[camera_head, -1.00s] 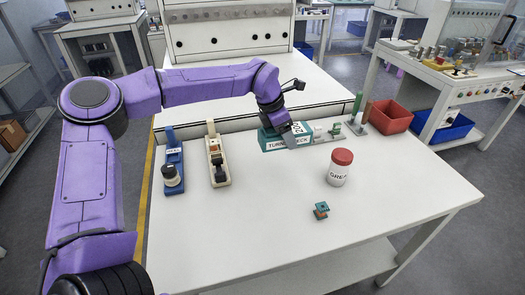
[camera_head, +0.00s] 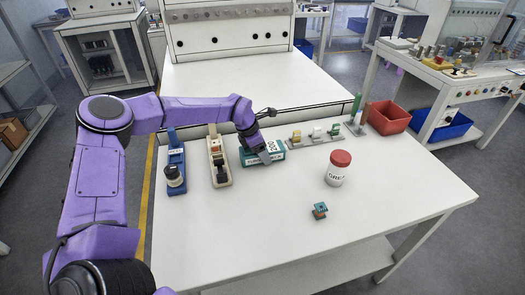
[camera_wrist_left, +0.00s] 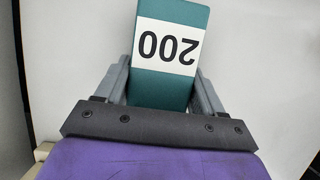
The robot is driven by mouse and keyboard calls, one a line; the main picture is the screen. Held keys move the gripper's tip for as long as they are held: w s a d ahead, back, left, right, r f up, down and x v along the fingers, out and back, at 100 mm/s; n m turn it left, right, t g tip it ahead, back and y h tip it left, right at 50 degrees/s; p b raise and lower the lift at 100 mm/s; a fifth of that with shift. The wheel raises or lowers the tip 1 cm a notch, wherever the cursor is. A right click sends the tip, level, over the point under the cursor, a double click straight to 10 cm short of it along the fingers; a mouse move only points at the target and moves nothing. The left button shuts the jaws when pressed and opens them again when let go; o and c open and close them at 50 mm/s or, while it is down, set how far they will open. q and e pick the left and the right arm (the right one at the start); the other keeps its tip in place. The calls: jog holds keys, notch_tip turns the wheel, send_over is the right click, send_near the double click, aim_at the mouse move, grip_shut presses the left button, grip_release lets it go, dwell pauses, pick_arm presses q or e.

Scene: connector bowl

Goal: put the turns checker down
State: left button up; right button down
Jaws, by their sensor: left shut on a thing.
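The turns checker is a teal box (camera_head: 277,156) with a white label. It is at the back middle of the white table, just right of the cream-based device. My left gripper (camera_head: 267,155) is shut on it from above, and I cannot tell whether its underside touches the table. In the left wrist view the teal box (camera_wrist_left: 163,92) shows a white label reading 200, between the two grey fingers of my left gripper (camera_wrist_left: 165,85). My right gripper is in neither view.
A blue-based device (camera_head: 175,177) and a cream-based device (camera_head: 219,170) stand to the left. A rack of small parts (camera_head: 314,137) is at the back. A red-lidded jar (camera_head: 338,170) and a small teal-brown part (camera_head: 320,210) are to the right. The front of the table (camera_head: 240,240) is clear.

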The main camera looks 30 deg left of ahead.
pick_arm(q)
jog(key=o, duration=1.2)
jog(key=shift+r+p, duration=0.15)
jog(key=shift+p, duration=0.15)
jog(key=v, duration=1.2)
jog(key=shift+b, duration=0.4)
